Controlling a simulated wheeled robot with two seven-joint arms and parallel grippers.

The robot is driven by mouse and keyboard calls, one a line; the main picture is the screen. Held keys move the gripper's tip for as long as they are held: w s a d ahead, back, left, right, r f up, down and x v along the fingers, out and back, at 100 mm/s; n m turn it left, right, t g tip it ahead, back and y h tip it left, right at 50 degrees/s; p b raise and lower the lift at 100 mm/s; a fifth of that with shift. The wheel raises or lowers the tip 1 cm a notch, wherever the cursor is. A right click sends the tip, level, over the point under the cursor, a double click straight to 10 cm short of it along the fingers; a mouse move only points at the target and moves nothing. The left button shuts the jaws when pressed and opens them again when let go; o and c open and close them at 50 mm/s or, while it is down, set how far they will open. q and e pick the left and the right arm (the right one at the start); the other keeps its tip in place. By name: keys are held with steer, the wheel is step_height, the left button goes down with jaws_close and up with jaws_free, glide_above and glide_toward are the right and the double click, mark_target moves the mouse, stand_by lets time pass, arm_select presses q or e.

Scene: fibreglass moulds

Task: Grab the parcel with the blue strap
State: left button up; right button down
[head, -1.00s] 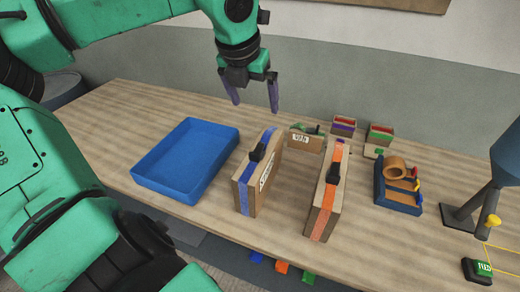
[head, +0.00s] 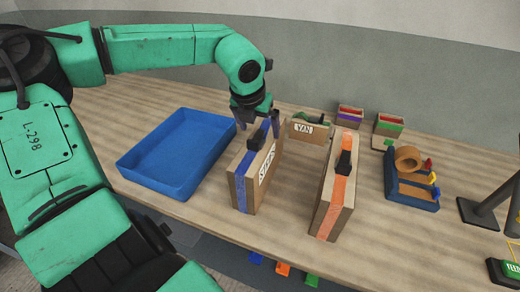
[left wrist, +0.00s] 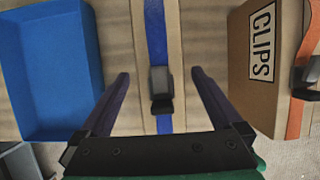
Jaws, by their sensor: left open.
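The parcel with the blue strap (head: 240,183) is a brown box standing upright on the table, with a black buckle on top and a white label on its right side. My left gripper (head: 257,124) is open at the top of this parcel, towards its far end. In the left wrist view, the open fingers of my left gripper (left wrist: 160,76) lie on either side of the parcel's top (left wrist: 174,48), with strap and buckle between them. I see gaps on both sides and no grip. My right gripper is not in view.
A parcel with an orange strap (head: 330,205) stands to the right, labelled "CLIPS" in the wrist view. An empty blue tray (head: 165,190) lies to the left. A small labelled box (head: 309,134) stands behind. A blue tape holder (head: 410,200) is further right.

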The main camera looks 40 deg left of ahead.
arm_select(q)
steer(key=p+x, duration=0.2)
steer(key=x, duration=0.3)
steer(key=shift+a+f, duration=0.1)
steer(key=shift+f, duration=0.3)
steer(key=shift+w+f, duration=0.2)
steer(key=shift+r, duration=0.1)
jaws_close()
